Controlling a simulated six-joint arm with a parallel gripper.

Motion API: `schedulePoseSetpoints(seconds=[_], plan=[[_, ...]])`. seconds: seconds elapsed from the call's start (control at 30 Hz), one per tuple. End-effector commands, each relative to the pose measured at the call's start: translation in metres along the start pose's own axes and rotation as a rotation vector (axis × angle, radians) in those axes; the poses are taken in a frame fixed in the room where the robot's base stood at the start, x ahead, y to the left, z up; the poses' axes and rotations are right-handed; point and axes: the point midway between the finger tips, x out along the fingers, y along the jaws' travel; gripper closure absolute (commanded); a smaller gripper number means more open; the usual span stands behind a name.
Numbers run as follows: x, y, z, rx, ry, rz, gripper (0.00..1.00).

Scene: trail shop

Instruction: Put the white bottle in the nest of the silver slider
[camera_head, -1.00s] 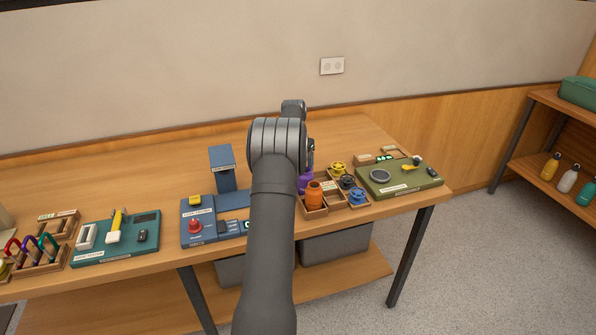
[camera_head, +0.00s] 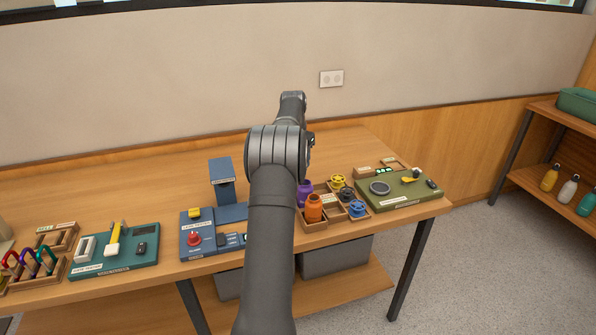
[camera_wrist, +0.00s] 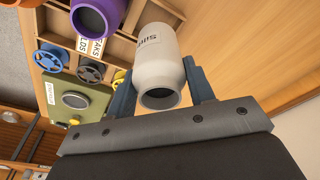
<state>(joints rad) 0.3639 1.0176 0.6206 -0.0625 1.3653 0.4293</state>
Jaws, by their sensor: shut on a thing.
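My gripper (camera_wrist: 165,92) is shut on the white bottle (camera_wrist: 157,62) in the wrist view, with one blue finger on each side. The bottle's dark open mouth faces the camera, and printed lettering shows on its side. In the head view my own arm hides the gripper and the held bottle.
A wooden tray (camera_head: 315,226) holds a purple bottle (camera_head: 304,188), an orange bottle (camera_head: 314,208) and several yellow, blue and dark knobs. A green board (camera_head: 405,203) lies right of it. A teal board (camera_head: 88,268) lies left. The table's back is clear. Another white bottle (camera_head: 569,190) stands on the right shelf.

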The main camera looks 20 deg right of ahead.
Motion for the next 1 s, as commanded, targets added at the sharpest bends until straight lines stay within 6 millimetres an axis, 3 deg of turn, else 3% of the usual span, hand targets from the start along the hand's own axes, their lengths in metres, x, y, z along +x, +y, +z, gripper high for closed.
schedulePoseSetpoints(seconds=[0.17,0.33,0.5,0.7,1.0], plan=[[-0.026,-0.003,-0.001,-0.01,0.0,-0.002,0.79],[-0.036,-0.023,0.024,-0.099,-0.003,-0.015,0.79],[-0.038,-0.049,0.066,-0.237,-0.003,-0.036,0.79],[-0.038,-0.066,0.104,-0.354,-0.002,-0.053,0.79],[-0.032,-0.07,0.116,-0.39,-0.001,-0.059,0.79]])
